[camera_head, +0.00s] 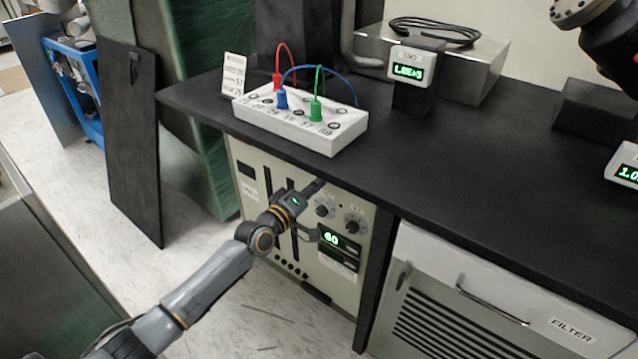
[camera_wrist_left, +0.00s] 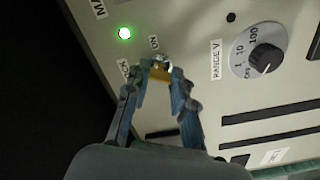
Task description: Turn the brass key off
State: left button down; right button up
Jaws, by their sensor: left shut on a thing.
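The brass key (camera_wrist_left: 160,72) sits in the front panel of the cream cabinet (camera_head: 345,285), between small printed labels, one reading ON. My left gripper (camera_wrist_left: 160,82) has its two blue-grey fingertips closed around the key. In the head view the left gripper (camera_head: 312,190) reaches the upper part of the panel under the bench edge and hides the key there. A green lamp (camera_wrist_left: 124,33) is lit near the key. My right gripper is not in view.
A RANGE V knob (camera_wrist_left: 266,58) and dark slots lie beside the key. The panel also has a green display (camera_head: 334,239). Above, the black bench top (camera_head: 450,165) carries a white socket box (camera_head: 320,140) with coloured leads and a small meter (camera_head: 412,68).

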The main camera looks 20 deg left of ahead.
pick_arm(q)
jog(key=n, duration=0.6)
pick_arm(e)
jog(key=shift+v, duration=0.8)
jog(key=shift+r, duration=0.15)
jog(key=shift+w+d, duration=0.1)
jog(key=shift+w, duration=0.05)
pick_arm(q)
jog(key=c, duration=1.1)
grip_release()
